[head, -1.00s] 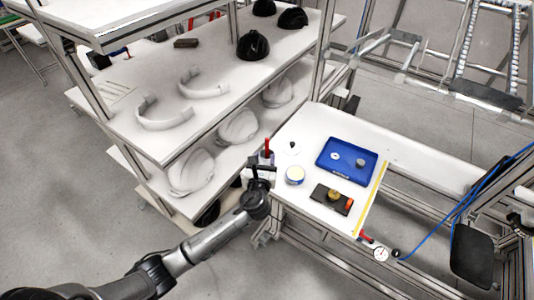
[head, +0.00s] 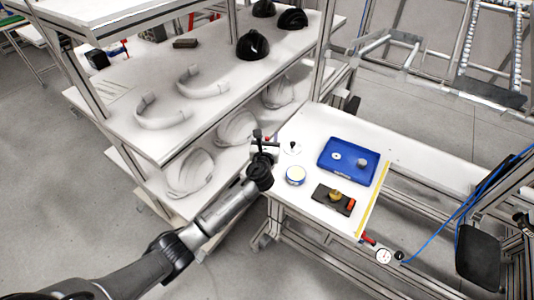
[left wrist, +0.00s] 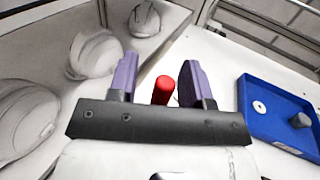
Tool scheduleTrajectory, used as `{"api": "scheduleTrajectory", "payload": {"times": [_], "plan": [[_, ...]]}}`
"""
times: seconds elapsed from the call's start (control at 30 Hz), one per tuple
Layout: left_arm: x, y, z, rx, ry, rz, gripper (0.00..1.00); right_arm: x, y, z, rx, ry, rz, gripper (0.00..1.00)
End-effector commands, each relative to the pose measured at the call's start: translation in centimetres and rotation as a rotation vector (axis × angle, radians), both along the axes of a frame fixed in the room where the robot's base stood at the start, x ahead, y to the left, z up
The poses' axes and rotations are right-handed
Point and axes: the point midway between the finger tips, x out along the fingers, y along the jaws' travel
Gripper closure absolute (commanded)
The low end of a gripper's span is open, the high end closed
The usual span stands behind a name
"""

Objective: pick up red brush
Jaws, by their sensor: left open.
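The red brush shows as a red rounded handle (left wrist: 163,90) in the left wrist view, between the two purple fingers of my left gripper (left wrist: 162,78). The fingers stand apart, with a gap on both sides of the handle. The lower part of the brush is hidden behind the gripper's dark crossbar. In the head view my left gripper (head: 266,142) is over the table's left edge and hides nearly all of the brush; only a bit of red (head: 267,138) shows. My right gripper is not in view.
On the white table (head: 318,122) are a blue tray (head: 326,170) holding small parts, a round tin (head: 295,175) and a dark block (head: 322,193) with a brass-coloured piece. A shelf rack (head: 160,150) with white and black helmet shells stands close on the left.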

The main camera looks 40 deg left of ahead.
Motion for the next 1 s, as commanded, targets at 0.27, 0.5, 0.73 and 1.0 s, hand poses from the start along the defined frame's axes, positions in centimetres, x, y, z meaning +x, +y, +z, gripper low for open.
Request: {"api": "scheduleTrajectory", "payload": {"times": [0.27, 0.5, 0.73, 1.0], "plan": [[0.07, 0.03, 0.00, -0.001, 0.000, 0.000, 0.58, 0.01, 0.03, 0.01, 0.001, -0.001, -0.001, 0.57], [0.06, 0.01, -0.01, -0.001, 0.000, 0.000, 0.81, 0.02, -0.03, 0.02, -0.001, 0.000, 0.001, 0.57], [0.06, 0.01, -0.02, -0.001, 0.001, 0.000, 1.00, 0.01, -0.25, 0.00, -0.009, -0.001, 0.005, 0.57], [0.06, 0.02, 0.05, -0.001, -0.001, 0.000, 1.00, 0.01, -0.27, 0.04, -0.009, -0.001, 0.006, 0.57]]}}
